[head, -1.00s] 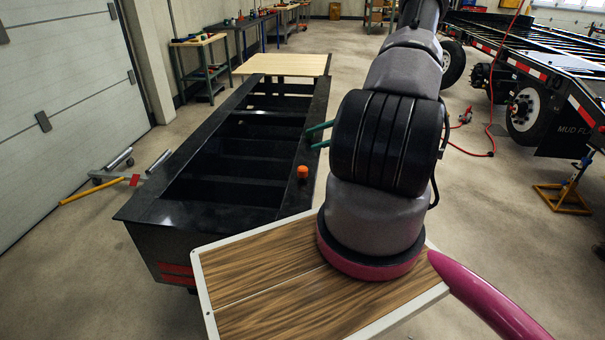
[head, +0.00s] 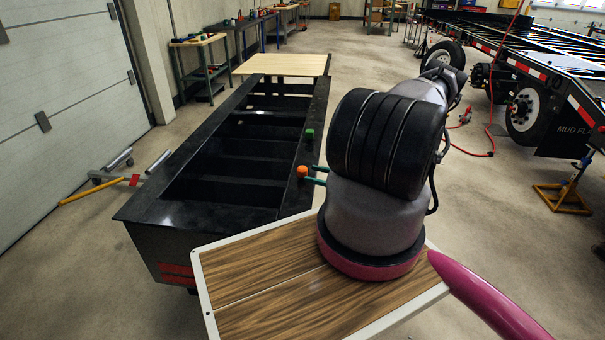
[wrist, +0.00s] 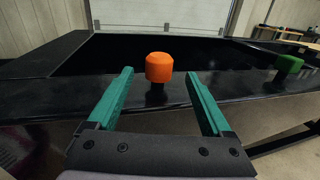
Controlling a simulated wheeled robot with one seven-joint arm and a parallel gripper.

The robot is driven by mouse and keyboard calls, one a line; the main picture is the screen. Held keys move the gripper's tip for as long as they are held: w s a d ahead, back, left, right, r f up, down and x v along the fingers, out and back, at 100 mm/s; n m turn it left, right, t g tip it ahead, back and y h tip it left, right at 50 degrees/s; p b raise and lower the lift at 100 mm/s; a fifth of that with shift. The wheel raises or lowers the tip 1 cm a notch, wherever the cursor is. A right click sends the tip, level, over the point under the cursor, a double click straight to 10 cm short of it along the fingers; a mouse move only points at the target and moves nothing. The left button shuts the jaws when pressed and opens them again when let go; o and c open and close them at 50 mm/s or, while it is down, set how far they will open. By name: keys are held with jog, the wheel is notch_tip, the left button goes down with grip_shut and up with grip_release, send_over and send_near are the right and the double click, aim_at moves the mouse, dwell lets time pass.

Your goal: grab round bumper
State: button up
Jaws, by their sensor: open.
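An orange bumper (head: 302,172), rounded in outline, stands upright on a short dark stem on the near right rim of the black frame. It also shows in the wrist view (wrist: 158,67), centred in the gap between my fingertips. My gripper (head: 317,175) is open, its two green fingers pointing left at the bumper. In the wrist view my gripper (wrist: 159,74) has one finger on each side of the bumper's line. I cannot tell whether the tips reach past it. A green bumper (head: 309,133), blockier-looking, stands farther along the same rim and at right in the wrist view (wrist: 288,65).
The black frame (head: 150,206) has an open, slatted middle. A wood-topped panel (head: 240,290) lies below my arm, and a pale board (head: 285,64) sits at the frame's far end. Open floor lies to the right, before a flatbed trailer (head: 540,75).

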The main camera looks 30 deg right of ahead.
aim_at(302, 170)
jog(key=x, duration=0.5)
jog(key=shift+a+r, duration=0.2)
jog(key=shift+r, duration=0.1)
grip_shut()
